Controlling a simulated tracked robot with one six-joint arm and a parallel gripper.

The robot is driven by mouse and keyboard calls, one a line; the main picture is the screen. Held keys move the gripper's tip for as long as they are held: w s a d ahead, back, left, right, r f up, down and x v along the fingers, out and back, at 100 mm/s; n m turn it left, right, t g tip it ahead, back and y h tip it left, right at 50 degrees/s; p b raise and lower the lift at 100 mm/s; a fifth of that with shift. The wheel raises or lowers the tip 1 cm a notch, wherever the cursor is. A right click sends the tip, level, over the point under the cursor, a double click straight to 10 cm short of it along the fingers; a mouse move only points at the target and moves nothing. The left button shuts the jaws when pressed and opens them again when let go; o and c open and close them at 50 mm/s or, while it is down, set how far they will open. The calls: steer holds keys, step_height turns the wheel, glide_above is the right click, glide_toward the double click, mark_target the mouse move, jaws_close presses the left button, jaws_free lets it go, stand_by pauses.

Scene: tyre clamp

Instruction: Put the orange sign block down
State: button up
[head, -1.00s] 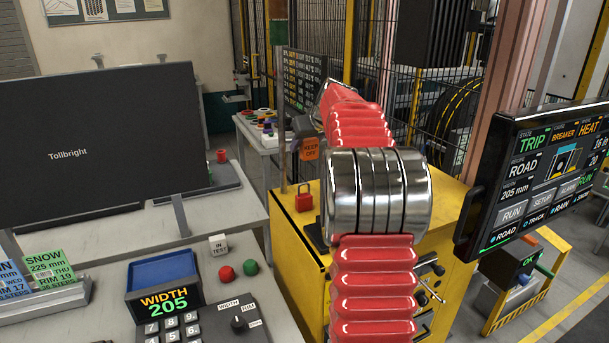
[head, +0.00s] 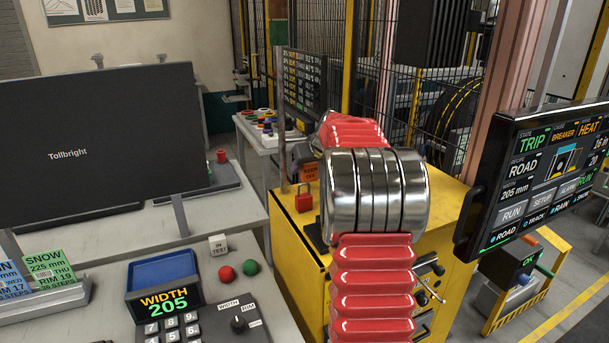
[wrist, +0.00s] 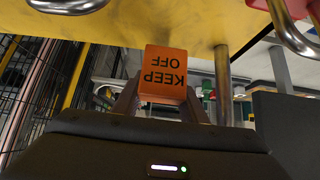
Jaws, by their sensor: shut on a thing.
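The orange sign block (head: 309,174), lettered KEEP OFF, is at the back of the yellow cabinet (head: 445,205), partly hidden by my arm in the head view. In the wrist view the block (wrist: 164,70) appears upside down between the two fingers of my gripper (wrist: 162,95), which is shut on it. The block's edge is close to the yellow surface (wrist: 140,28) at the top of that view. I cannot tell whether they touch.
A black-framed display (head: 545,175) stands at the right. A grey desk with a keypad (head: 185,325) is at the left. Wire fencing is behind.

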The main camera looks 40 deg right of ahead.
mark_target(311, 166)
steer(key=shift+f, duration=1.35)
steer(key=shift+f, duration=0.1)
steer(key=o, duration=1.1)
steer(key=shift+s+r, duration=0.3)
steer(key=shift+r, duration=0.15)
steer(key=v, duration=1.1)
steer(key=shift+s+a, duration=0.1)
steer(key=shift+a, duration=0.05)
